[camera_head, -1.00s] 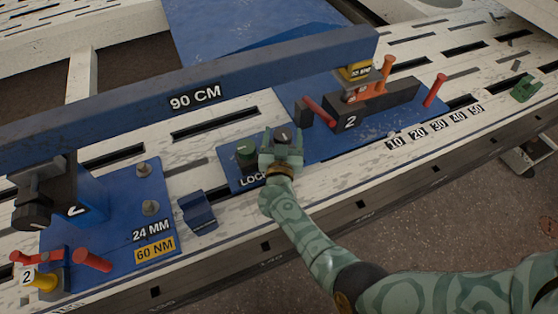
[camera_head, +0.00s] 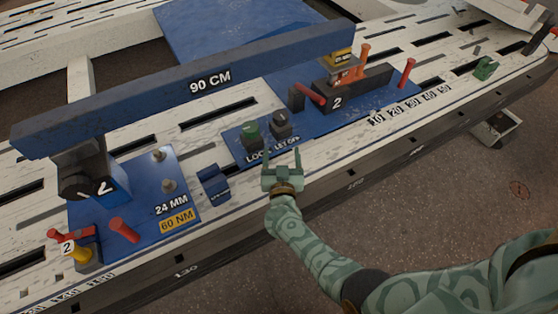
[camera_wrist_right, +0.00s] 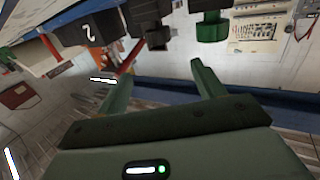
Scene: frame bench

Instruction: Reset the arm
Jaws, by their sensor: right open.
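My right arm and its right gripper (camera_head: 281,166) are patterned pale green. The gripper is open and empty, its fingers pointing up the picture. It is in front of the blue panel with the green knob (camera_head: 251,136) and the dark knob (camera_head: 281,124), apart from both. The right wrist view shows its two spread fingers (camera_wrist_right: 160,85) with nothing between them. The green knob (camera_wrist_right: 211,28) and the dark knob (camera_wrist_right: 156,36) are beyond the fingertips there. My left gripper is not in view.
A long blue beam (camera_head: 140,95) marked 90 CM spans the white slotted bench (camera_head: 300,175). Red handles (camera_head: 407,75) and a block marked 2 (camera_head: 350,92) stand to the right. A blue clip (camera_head: 213,183) and two bolts are to the left. The floor in front is clear.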

